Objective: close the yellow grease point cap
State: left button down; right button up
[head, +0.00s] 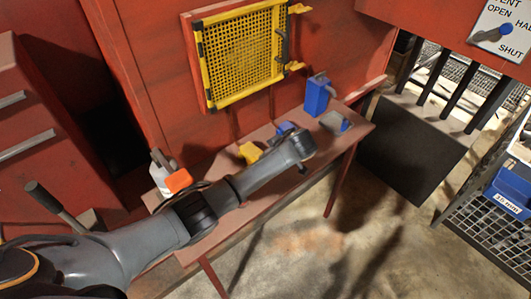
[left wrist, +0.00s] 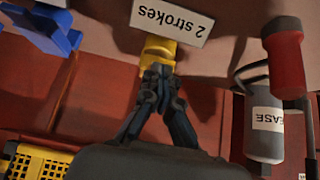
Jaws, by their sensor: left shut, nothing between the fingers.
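The yellow grease point (head: 250,152) sits on the narrow red bench, left of the end of my left arm in the head view. In the left wrist view, the yellow grease point (left wrist: 157,50) is directly beyond my left gripper (left wrist: 159,72), beside a white "2 strokes" label (left wrist: 170,20) seen upside down. The gripper's dark fingertips are together and overlap the yellow part's near edge; I cannot tell whether they touch it. The fingers hide part of it, and whether its cap is open or closed cannot be made out. My right gripper is not in view.
A grease container (left wrist: 264,125) and a red handle (left wrist: 285,65) are at the right of the wrist view. A yellow mesh guard (head: 240,53) hangs above the bench.

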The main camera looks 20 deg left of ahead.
pick_arm(q)
jog(key=shift+s+d+f+b, duration=0.15)
jog(key=shift+f+b, duration=0.2)
jog(key=shift+f, duration=0.55)
jog(key=shift+s+f, duration=0.1)
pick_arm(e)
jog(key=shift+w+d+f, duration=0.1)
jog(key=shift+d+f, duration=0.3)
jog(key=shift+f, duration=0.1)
pick_arm(q)
jog(key=shift+d, duration=0.15)
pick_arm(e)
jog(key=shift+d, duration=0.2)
pick_arm(q)
jog(key=v, duration=1.2)
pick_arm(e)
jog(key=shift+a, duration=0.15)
